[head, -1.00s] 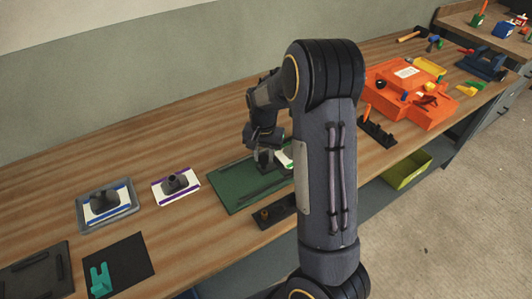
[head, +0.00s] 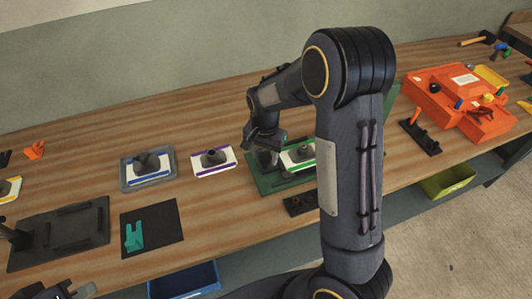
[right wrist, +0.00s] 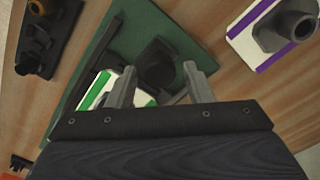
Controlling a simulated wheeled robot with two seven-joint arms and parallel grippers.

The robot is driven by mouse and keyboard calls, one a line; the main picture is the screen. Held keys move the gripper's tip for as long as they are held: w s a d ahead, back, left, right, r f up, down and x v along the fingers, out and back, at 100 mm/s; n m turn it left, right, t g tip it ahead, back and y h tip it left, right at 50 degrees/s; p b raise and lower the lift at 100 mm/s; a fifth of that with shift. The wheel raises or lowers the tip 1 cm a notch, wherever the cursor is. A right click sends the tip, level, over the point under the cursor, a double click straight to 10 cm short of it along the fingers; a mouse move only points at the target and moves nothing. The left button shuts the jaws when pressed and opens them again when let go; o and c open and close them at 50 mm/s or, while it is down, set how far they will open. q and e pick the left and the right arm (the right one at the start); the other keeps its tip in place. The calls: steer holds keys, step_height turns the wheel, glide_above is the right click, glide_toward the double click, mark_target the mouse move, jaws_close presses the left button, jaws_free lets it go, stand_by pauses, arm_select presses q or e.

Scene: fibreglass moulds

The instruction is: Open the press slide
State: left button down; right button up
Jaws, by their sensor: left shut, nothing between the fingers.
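The green board (head: 265,183), with dark rails, lies on the bench and carries a white plate with green stripes (head: 310,164). In the right wrist view the board (right wrist: 103,45) also carries a dark rounded block (right wrist: 158,62) beside the striped plate (right wrist: 97,92). I cannot tell for certain which part is the press slide. My right gripper (head: 266,157) is low over the board's left part. Its two fingers (right wrist: 159,84) are spread apart near the dark block, and contact is unclear. My left gripper (head: 86,290) is shut and empty at the lower left edge, mostly cut off.
Plates with purple (head: 228,168) and blue (head: 128,177) stripes lie to the left. A dark railed board (head: 85,233) and a black mat (head: 165,217) lie nearer the front. A dark holder (head: 299,204) is at the bench edge. An orange case (head: 425,96) stands right.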

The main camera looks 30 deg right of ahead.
steer(key=shift+o, duration=0.2)
steer(key=shift+r, duration=0.1)
step_height(320, 180, up, 7)
steer(key=shift+b, duration=0.3)
steer(key=shift+r, duration=0.3)
steer(key=shift+s+r, duration=0.15)
steer(key=shift+s, duration=0.1)
steer(key=s+a+r+n+t+y, duration=0.2)
steer(key=s+r+n+t, duration=0.1)
steer(key=s, duration=0.8)
steer(key=s+a+r+n+t+y, duration=0.1)
steer(key=s+n, duration=0.4)
steer(key=s, duration=0.7)
steer(key=shift+a+r+t+y, duration=0.4)
steer(key=shift+a+r+t, duration=0.2)
steer(key=shift+r+t, duration=0.35)
